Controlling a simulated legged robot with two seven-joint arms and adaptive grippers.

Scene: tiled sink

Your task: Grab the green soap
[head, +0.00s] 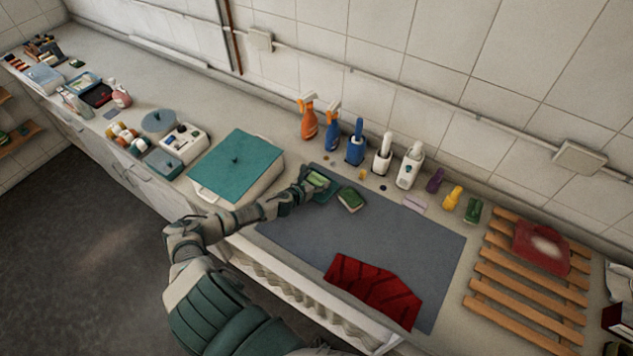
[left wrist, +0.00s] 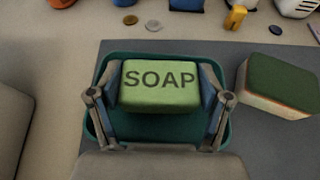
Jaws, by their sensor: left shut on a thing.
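The green soap (left wrist: 160,86), a light green block marked SOAP, is between the two fingers of my left gripper (left wrist: 160,92) in the left wrist view. The fingers touch its left and right ends, and the gripper is shut on it. Below the soap is a dark teal tray (left wrist: 115,62) with raised edges. I cannot tell whether the soap still touches the tray. In the head view the soap (head: 318,180) shows small at the end of my left arm. My right gripper is not in view.
A green-topped sponge (left wrist: 280,85) lies right of the tray on the grey mat (head: 390,230). Spray bottles (head: 309,118) and other bottles line the wall behind. A teal-lidded box (head: 235,165) stands left. A red cloth (head: 375,287) and wooden rack (head: 525,285) are to the right.

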